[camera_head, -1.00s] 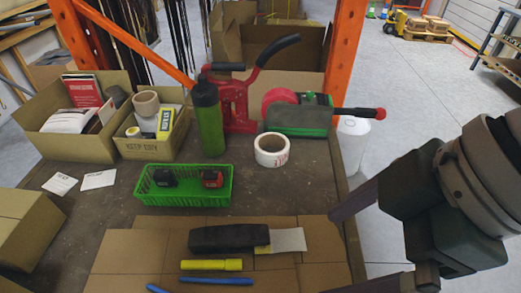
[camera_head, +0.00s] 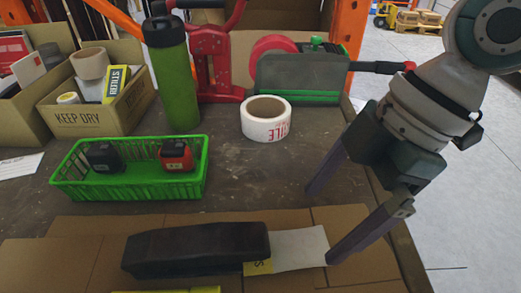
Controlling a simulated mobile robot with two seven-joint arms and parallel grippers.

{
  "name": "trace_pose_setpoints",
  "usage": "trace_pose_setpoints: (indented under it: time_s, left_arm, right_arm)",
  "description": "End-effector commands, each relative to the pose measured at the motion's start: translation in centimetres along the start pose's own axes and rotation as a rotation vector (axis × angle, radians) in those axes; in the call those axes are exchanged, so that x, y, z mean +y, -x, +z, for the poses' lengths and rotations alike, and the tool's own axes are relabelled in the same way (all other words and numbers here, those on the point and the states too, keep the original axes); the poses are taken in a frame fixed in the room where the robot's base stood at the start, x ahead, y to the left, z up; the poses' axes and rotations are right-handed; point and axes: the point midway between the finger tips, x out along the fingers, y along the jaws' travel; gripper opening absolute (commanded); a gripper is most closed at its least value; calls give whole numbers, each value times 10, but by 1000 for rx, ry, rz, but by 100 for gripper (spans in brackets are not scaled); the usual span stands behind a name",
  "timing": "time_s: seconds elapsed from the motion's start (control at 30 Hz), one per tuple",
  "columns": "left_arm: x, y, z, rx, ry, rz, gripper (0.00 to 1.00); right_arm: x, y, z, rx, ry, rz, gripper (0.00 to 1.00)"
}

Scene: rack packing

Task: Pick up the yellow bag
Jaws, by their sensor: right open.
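I cannot make out a clear yellow bag. A small yellow patch with dark lettering (camera_head: 258,267) shows at the right end of a long black case (camera_head: 197,249) on the flat cardboard, beside a white sheet (camera_head: 300,248). A yellow bar-like thing (camera_head: 170,291) is cut off by the bottom edge. My right gripper (camera_head: 322,225) is open and empty, its two fingers spread and pointing down-left. One fingertip is close to the right edge of the white sheet; I cannot tell whether they touch. My left gripper is not in view.
A green basket (camera_head: 130,190) holds two small dark and red items. Open boxes (camera_head: 85,120) are at the left. An orange post (camera_head: 348,45) rises at the back right.

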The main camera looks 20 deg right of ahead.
Motion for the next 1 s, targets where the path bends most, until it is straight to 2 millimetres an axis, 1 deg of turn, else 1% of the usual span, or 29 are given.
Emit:
trace_pose_setpoints:
  time_s: [0.23, 0.33, 0.43, 0.63, 0.67, 1.0]
  left_arm:
    - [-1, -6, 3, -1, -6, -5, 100]
    - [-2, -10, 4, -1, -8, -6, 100]
    - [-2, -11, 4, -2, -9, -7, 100]
    - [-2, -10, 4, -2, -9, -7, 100]
    - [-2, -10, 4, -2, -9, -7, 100]
    - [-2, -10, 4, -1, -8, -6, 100]
  right_arm:
    - [-8, -37, -7, 2, 2, -2, 100]
    - [-8, -50, -6, 0, 0, 0, 100]
    - [-7, -56, -6, -1, 0, 1, 100]
    - [-7, -56, -6, -1, 1, 1, 100]
    - [-7, -55, -6, -1, 1, 1, 98]
    - [-7, -55, -6, -1, 1, 1, 60]
